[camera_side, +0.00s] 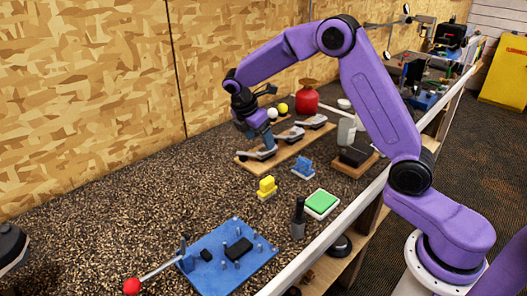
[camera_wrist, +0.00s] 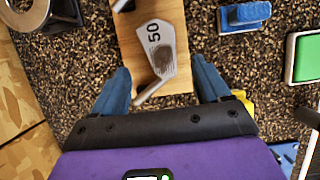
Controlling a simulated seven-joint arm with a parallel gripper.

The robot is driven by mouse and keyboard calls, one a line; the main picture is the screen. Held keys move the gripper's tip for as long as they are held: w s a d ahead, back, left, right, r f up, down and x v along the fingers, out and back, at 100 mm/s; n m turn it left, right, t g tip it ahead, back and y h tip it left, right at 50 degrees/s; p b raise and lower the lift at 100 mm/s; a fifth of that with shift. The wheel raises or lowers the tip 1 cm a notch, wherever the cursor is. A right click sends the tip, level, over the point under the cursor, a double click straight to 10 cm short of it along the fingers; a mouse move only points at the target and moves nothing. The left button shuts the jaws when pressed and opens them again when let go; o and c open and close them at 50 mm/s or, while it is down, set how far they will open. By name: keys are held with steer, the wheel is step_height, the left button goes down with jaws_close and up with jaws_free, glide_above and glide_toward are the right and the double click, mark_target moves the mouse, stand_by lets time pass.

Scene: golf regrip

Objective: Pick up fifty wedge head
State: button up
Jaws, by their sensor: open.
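The fifty wedge head (camera_wrist: 155,42) is grey metal marked "50". It lies on a light wooden board (camera_wrist: 183,88) in the wrist view, its hosel pointing toward my gripper. My gripper (camera_wrist: 162,86) is open, with one blue finger on each side of the hosel end. No contact with the head shows. In the side view my gripper (camera_side: 264,145) is low over the near left end of the board (camera_side: 246,167), above a club head (camera_side: 258,155) that it partly hides. The exact height gap is hard to tell.
Two more club heads (camera_side: 290,134) (camera_side: 314,122) lie farther along the board. A blue block (camera_side: 303,168), yellow block (camera_side: 267,188), green pad (camera_side: 321,202) and black cylinder (camera_side: 298,218) stand nearby. A blue fixture (camera_side: 215,262) is in front.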

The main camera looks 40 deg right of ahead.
mark_target(264, 150)
steer(key=x, duration=0.4)
steer(key=shift+s+a+f, duration=0.1)
steer(key=shift+c, duration=0.2)
steer(key=c, duration=1.1)
